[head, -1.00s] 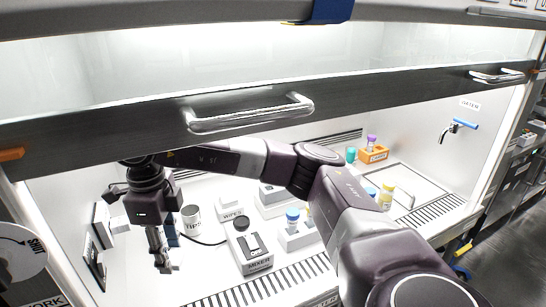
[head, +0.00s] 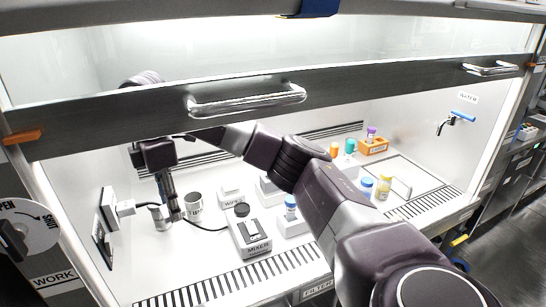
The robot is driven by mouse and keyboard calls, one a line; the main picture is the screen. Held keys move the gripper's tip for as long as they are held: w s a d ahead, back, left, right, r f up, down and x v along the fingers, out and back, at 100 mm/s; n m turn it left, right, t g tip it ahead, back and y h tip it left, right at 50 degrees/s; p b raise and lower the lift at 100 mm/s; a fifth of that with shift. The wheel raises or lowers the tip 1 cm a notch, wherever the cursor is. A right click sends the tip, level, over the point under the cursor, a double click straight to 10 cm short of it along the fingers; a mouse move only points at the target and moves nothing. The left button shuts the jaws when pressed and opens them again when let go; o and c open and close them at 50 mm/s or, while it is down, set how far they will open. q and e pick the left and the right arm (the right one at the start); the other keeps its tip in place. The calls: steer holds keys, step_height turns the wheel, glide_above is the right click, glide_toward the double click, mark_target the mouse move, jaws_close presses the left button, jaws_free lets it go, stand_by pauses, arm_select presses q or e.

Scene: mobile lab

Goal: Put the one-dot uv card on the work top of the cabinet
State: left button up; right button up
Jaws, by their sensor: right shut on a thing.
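My right gripper (head: 172,214) points down inside the cabinet, at the left, low over the white work top (head: 185,262). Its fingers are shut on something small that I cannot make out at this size. A small grey shape (head: 159,219) shows right at the fingertips; I cannot tell whether it is held or stands behind them. No card with one dot can be made out. My left gripper is not in view.
Plug and socket (head: 112,208) are on the left wall. Blue-capped bottles and an orange rack (head: 373,148) are further right. The sash (head: 350,92) hangs above my arm.

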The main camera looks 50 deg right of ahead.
steer(key=shift+d+r+m, duration=0.1)
steer(key=shift+r+m, duration=0.05)
steer(key=shift+m, duration=0.95)
step_height(320, 180, down, 5)
glide_above(189, 267)
step_height(189, 267, down, 10)
steer(key=shift+r, duration=0.15)
steer(key=shift+f+p, duration=0.35)
steer(key=shift+f, duration=2.4)
